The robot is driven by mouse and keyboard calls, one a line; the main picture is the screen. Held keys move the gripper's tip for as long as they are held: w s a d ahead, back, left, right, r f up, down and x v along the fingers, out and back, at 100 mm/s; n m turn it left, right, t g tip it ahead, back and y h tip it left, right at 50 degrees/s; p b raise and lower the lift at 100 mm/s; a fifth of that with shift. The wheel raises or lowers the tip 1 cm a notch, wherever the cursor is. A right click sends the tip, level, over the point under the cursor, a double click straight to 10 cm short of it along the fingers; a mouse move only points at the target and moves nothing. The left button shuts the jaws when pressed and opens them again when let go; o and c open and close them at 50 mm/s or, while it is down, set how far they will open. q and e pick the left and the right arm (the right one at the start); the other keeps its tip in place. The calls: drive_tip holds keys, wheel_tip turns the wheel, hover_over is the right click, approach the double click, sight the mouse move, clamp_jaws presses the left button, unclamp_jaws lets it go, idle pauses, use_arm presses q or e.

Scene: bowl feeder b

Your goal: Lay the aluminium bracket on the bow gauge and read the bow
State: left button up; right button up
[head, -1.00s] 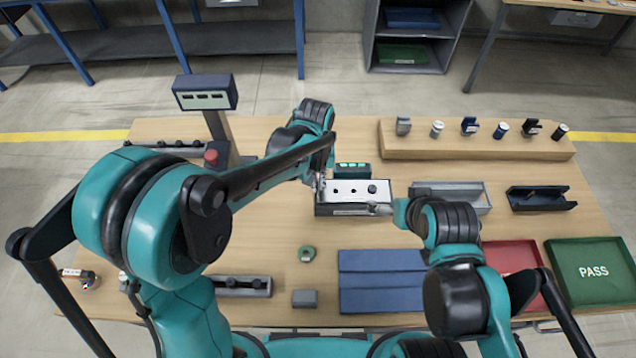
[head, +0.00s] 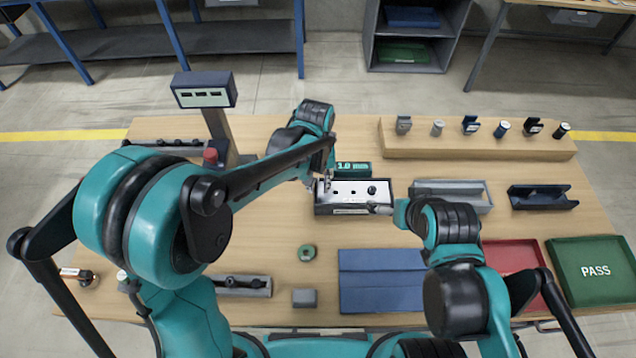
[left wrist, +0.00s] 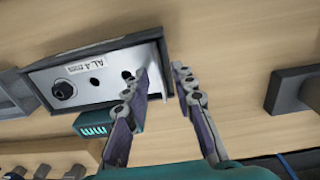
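The aluminium bracket (head: 350,187) is a pale plate with holes. It lies flat on the dark, box-like bow gauge (head: 352,210), with a black knob showing at its right. The bracket's "AL 4" label shows in the left wrist view (left wrist: 100,72). The gauge's teal display (head: 353,169) behind it reads about 1.0. My left gripper (left wrist: 161,72) is at the bracket's left end, fingers apart, one over the plate and one beyond the end; contact is unclear. My right gripper (head: 384,209) is at the gauge's front right corner, too small to tell its state.
A grey tray (head: 484,206) and a dark holder (head: 541,206) stand to the right. A red tray (head: 512,250) and a green PASS tray (head: 592,241) are at front right. A blue mat (head: 380,290) lies in front. A display post (head: 219,124) stands at left.

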use_arm(q)
wheel_tip(320, 180, up, 13)
drive_tip(key=p, duration=0.3)
drive_tip(key=s+a+t, duration=0.3)
drive_tip(key=s+a, duration=0.3)
drive_tip(key=a, duration=0.3)
drive_tip(key=s+a+r+t, duration=0.1)
drive_tip(key=s+a+t, duration=0.3)
drive_tip(key=a, duration=0.5)
drive_tip(key=shift+s+r, duration=0.2)
drive_tip(key=shift+s, duration=0.9)
drive_tip(key=shift+d+f, duration=0.1)
wheel_tip(320, 180, down, 7)
drive_tip(key=b, duration=0.7)
drive_tip(key=shift+f, duration=0.2)
